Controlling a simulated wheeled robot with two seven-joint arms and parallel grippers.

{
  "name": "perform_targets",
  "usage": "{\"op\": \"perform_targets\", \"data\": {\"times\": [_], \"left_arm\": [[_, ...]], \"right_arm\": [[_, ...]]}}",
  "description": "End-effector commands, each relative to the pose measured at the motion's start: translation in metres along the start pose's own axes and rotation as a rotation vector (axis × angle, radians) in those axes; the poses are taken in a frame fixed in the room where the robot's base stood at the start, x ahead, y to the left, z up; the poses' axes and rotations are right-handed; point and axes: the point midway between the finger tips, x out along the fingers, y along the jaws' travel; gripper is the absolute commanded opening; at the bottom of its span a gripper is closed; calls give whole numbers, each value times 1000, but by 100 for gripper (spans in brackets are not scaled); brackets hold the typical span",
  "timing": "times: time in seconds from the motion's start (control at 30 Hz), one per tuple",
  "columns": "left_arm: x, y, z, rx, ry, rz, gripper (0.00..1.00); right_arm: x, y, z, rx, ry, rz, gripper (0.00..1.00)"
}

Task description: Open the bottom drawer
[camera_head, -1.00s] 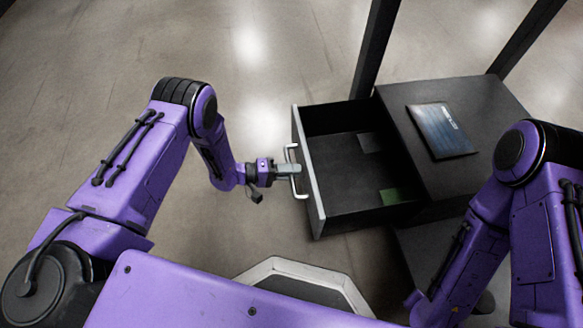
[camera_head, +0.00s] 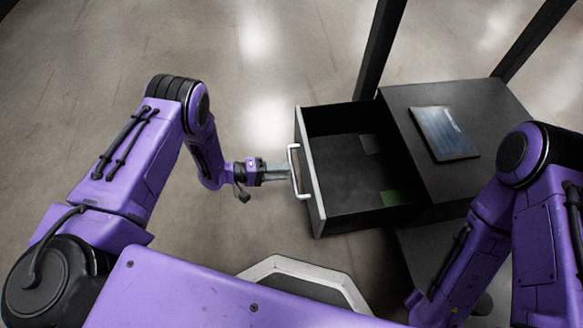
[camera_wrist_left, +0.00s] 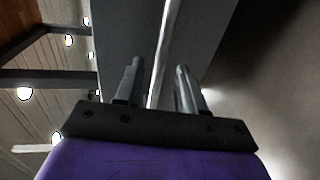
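The drawer (camera_head: 345,215) is pulled far out of the dark cabinet (camera_head: 472,180), and its inside shows. A pale bar handle (camera_head: 293,171) is on its grey front panel (camera_head: 311,185). My left gripper (camera_head: 285,171) is just left of the handle, with its fingertips close to the bar. In the left wrist view its two fingers (camera_wrist_left: 158,85) are spread apart, and the handle bar (camera_wrist_left: 165,50) shows in line with the gap between them. I cannot tell whether the tips touch the bar. My right arm shows at the right, but its gripper is out of view.
A dark flat panel with print (camera_head: 443,133) lies on the cabinet top. A small green patch (camera_head: 391,198) is inside the drawer. Dark posts (camera_head: 379,50) rise behind the cabinet. The floor (camera_head: 255,90) left of the drawer is clear.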

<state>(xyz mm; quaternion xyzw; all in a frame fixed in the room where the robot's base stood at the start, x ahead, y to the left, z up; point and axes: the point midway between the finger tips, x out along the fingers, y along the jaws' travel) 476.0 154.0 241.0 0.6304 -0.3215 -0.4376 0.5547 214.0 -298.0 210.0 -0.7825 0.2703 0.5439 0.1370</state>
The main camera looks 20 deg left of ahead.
Motion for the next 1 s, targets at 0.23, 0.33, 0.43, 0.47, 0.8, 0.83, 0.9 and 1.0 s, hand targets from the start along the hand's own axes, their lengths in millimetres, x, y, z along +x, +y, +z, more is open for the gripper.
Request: {"op": "perform_targets", "data": {"times": [0.23, 0.33, 0.43, 0.47, 0.8, 0.83, 0.9, 1.0], "left_arm": [[-54, 3, -1, 0, 3, 0, 39], [-63, 2, -1, 1, 3, 0, 39], [-66, 1, -1, 1, 1, 1, 39], [-66, 1, -1, 1, 1, 1, 39], [-66, 0, -1, 1, 1, 0, 39], [-66, 0, -1, 1, 1, 0, 39], [-66, 0, -1, 1, 1, 0, 39], [-66, 0, -1, 1, 1, 0, 39]], "right_arm": [[-16, 1, -9, -3, 3, 0, 0], [-17, 1, -10, -3, 3, 0, 0], [-17, 1, -10, -3, 3, 0, 0], [-17, 1, -9, -3, 3, 0, 0], [-17, 2, -9, -4, 3, 0, 0], [-17, 2, -9, -4, 3, 0, 0], [-17, 2, -9, -4, 3, 0, 0], [-17, 1, -9, -3, 4, 0, 0]]}}
